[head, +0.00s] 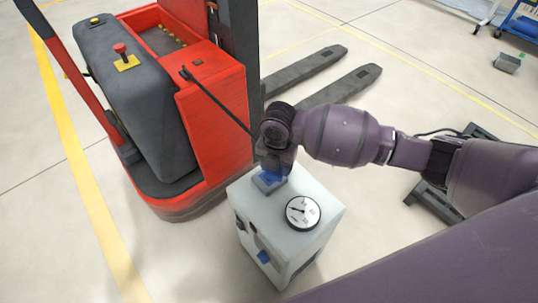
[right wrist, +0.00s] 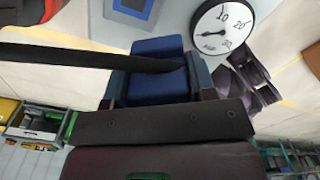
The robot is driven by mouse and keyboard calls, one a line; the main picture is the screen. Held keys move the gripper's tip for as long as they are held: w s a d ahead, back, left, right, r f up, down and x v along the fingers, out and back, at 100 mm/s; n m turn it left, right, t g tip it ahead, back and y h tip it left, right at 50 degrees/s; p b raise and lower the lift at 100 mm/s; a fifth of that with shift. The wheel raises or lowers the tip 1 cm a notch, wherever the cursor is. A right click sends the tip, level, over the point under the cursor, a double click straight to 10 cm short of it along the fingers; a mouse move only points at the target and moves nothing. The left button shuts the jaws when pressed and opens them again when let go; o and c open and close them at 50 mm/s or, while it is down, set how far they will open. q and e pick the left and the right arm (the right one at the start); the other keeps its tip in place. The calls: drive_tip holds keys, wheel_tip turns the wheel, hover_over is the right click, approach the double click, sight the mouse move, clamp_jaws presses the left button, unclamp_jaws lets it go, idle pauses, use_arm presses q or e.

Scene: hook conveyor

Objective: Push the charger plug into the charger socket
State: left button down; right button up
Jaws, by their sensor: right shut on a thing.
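My right gripper (right wrist: 160,88) is shut on the blue charger plug (right wrist: 158,65), whose dark cable crosses the right wrist view from the left. In the head view the gripper (head: 276,163) is over the back of the white charger box's top. The plug appears apart from the socket in the wrist view; the exact gap is unclear. My left gripper is out of view.
The white charger box (head: 312,245) has a round dial (head: 302,212) on top and a blue part (head: 263,257) on its front. A red and grey forklift (head: 210,110) stands at left, with the cable (head: 218,103) running from it. Floor at the lower left is clear.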

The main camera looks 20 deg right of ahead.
drive_tip(key=n, duration=0.1)
drive_tip(key=w+n, duration=0.1)
drive_tip(key=n, duration=0.1)
drive_tip(key=shift+w+f, duration=0.2)
drive_tip(key=shift+f, duration=0.15)
drive_tip(key=shift+w+a+f+n+b, duration=0.15)
drive_tip(key=shift+w+n, duration=0.35)
drive_tip(key=shift+n, duration=0.95)
drive_tip(key=shift+w+d+f+n+b, duration=0.1)
drive_tip(key=shift+w+n+b, duration=0.35)
drive_tip(key=shift+n, duration=0.95)
drive_tip(key=shift+w+a+f+n+b, duration=0.15)
drive_tip(key=shift+w+n, duration=0.45)
drive_tip(key=shift+n, duration=0.85)
drive_tip(key=shift+d, duration=0.1)
